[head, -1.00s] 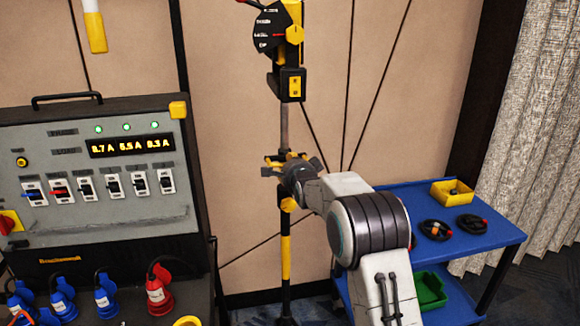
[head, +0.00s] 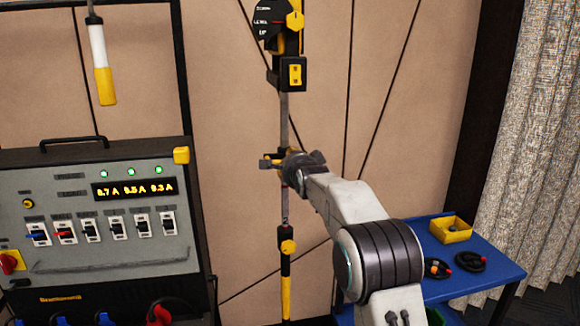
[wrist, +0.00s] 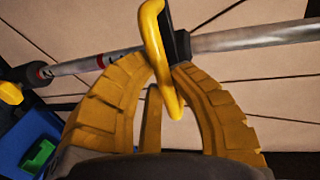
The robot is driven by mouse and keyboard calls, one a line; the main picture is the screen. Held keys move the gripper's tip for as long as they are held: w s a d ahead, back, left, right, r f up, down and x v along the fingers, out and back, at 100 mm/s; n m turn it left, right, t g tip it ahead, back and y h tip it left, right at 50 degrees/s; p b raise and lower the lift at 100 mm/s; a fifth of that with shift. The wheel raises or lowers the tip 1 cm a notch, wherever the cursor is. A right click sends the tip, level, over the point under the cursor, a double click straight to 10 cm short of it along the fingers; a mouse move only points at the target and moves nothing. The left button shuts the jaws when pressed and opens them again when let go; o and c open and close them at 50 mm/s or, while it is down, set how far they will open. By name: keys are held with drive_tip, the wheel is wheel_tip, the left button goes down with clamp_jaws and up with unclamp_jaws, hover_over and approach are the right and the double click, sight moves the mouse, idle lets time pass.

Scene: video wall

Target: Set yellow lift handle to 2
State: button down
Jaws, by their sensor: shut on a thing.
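The yellow lift handle (wrist: 156,55) is a bent yellow bar beside the grey pole (wrist: 250,38). In the wrist view it lies between the yellow fingers of my gripper (wrist: 160,78), which are shut on it. In the head view my gripper (head: 283,162) is at the pole, above a yellow knob (head: 287,247), and hides most of the handle. A bare grey length of pole with a red mark (head: 285,186) shows between them.
A control panel (head: 90,200) with switches and an amber display stands at left. A yellow-tipped hanging cable (head: 105,85) is above it. A blue cart (head: 490,262) with a yellow bin (head: 450,229) is at right. A beige wall (head: 225,120) is behind.

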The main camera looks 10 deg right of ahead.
drive_tip(key=c, duration=1.1)
unclamp_jaws()
drive_tip(key=shift+s, duration=0.1)
drive_tip(key=shift+v, duration=5.9)
